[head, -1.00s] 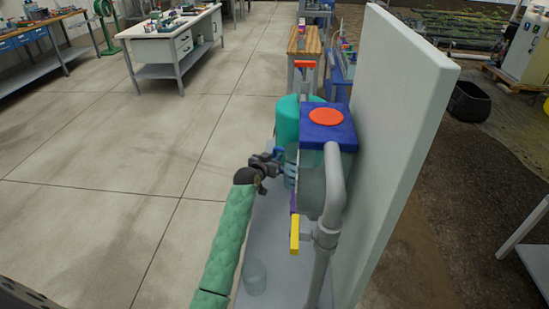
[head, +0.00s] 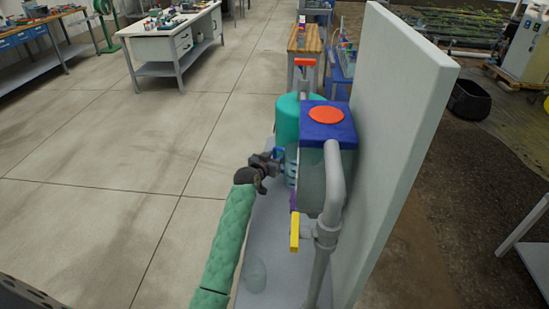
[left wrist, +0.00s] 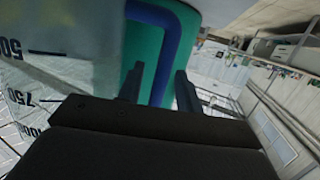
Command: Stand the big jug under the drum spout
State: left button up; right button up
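The big jug (head: 291,170) is a clear vessel with blue marks, mostly hidden behind my left gripper and the blue-topped tank. In the left wrist view its clear wall (left wrist: 70,60) with printed numbers fills the left side, and its blue handle (left wrist: 170,45) shows. My left gripper (head: 277,160) is beside the jug. The teal drum (head: 287,120) stands behind. I cannot make out its spout. My right gripper is not in view.
The clear tank with a blue top (head: 328,135) and orange lid stands close on the right, with a grey pipe (head: 333,190) and yellow valve handle (head: 294,232). A pale upright panel (head: 400,110) bounds the right. A small clear vessel (head: 255,275) stands on the grey base.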

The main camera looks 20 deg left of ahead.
pick_arm(q)
jog(key=shift+b+v, duration=0.3)
jog(key=shift+v, duration=0.65)
jog(key=b+v, duration=0.1)
jog(key=v, duration=0.9)
jog(key=shift+b, duration=0.4)
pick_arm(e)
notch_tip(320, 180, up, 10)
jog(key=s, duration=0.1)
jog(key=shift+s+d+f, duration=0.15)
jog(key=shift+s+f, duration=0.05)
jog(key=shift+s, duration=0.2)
pick_arm(q)
jog(key=shift+s+d, duration=0.1)
